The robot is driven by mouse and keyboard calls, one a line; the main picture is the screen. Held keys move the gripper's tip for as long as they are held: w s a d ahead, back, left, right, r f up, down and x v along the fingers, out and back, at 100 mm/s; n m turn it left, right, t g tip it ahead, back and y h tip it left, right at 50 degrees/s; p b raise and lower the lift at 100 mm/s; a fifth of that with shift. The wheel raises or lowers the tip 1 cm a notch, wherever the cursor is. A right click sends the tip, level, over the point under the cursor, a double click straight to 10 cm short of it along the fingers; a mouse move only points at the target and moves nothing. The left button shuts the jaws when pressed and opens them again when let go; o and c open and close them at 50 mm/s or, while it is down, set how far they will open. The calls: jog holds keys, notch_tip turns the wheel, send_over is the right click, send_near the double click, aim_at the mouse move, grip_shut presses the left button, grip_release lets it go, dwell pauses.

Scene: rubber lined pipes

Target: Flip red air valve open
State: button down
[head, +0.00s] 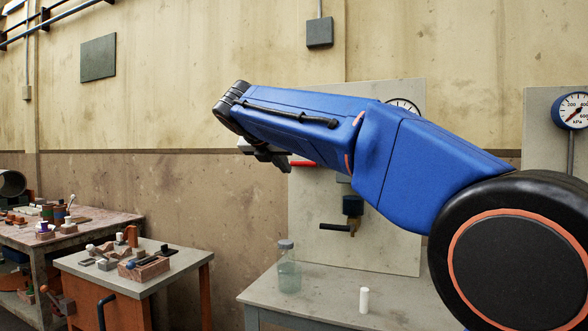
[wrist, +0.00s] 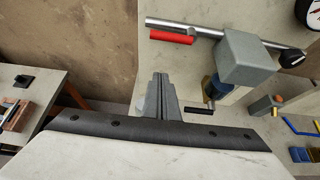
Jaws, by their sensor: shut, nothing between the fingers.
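The red valve handle (wrist: 172,36) shows in the wrist view beside a steel pipe (wrist: 185,27) that runs into a grey block (wrist: 246,58). In the head view the red handle (head: 303,163) sticks out against the pale panel, partly behind my arm. My gripper (wrist: 160,78) is shut and empty, with its fingers below the red handle in the wrist picture and apart from it. In the head view my gripper (head: 280,164) is just left of the red handle. My arm hides most of the valve body there.
A black lever (wrist: 199,110) sits on a blue fitting below the block. A glass jar (head: 287,267) and a white cylinder (head: 364,300) stand on the bench below the panel (head: 400,245). Pressure gauges (head: 572,110) are at the right. A cluttered table (head: 150,250) stands at the left.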

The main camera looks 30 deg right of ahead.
aim_at(303, 164)
jog(key=shift+d+f, duration=0.1)
jog(key=x, duration=1)
jog(key=shift+w+d+r, duration=0.15)
jog(key=shift+r, duration=0.9)
jog(key=shift+w+d+r, duration=0.15)
jog(key=shift+r, duration=0.9)
